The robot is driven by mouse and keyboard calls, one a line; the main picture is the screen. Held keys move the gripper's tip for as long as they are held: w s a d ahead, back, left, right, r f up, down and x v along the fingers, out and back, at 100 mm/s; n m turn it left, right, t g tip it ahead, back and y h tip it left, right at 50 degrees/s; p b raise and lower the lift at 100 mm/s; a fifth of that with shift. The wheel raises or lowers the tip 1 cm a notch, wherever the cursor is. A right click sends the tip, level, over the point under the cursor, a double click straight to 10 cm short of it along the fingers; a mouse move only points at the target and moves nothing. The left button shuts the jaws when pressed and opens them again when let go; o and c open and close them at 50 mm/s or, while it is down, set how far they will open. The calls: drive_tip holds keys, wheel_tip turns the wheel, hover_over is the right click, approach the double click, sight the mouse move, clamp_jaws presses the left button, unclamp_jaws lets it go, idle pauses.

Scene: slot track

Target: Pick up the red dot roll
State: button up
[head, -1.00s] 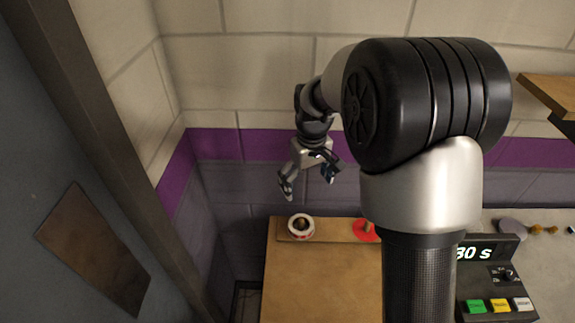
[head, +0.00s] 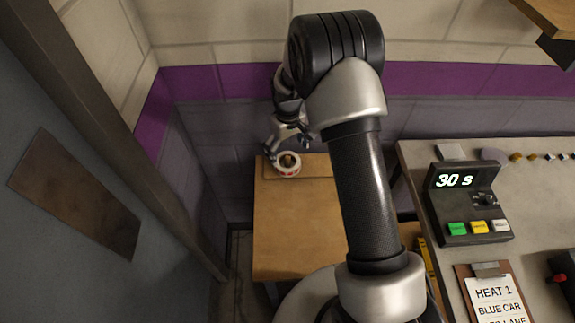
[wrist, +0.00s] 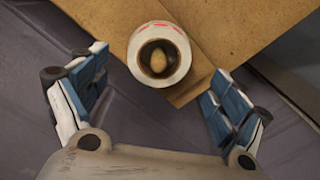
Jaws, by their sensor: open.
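The roll (head: 287,164) is a short white ring with red marks on its side. It stands at the back left of the wooden table, on a raised wooden strip. In the wrist view the roll (wrist: 160,54) shows from above, with a rounded tan thing inside its dark hole. My gripper (head: 287,150) is just above and behind the roll in the head view. In the wrist view my gripper (wrist: 156,90) is open, its blue-padded fingers spread to either side, with the roll a little beyond them and between their lines. I see no contact.
The wooden table (head: 285,245) is mostly bare in front of the roll. A wall stands close behind, and a grey door (head: 75,200) is on the left. To the right, a grey counter (head: 415,160) holds a timer box (head: 466,205) reading 30 s and a clipboard (head: 492,290).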

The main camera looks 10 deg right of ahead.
sight(289, 158)
wheel_tip(289, 158, down, 6)
drive_tip(key=shift+s+d+r+b, duration=0.1)
drive_tip(key=shift+s+b, duration=0.05)
drive_tip(key=shift+b, duration=0.85)
drive_tip(key=shift+c, duration=0.6)
drive_tip(key=c, duration=1)
drive_tip(key=shift+r, duration=0.15)
drive_tip(key=shift+c, duration=0.2)
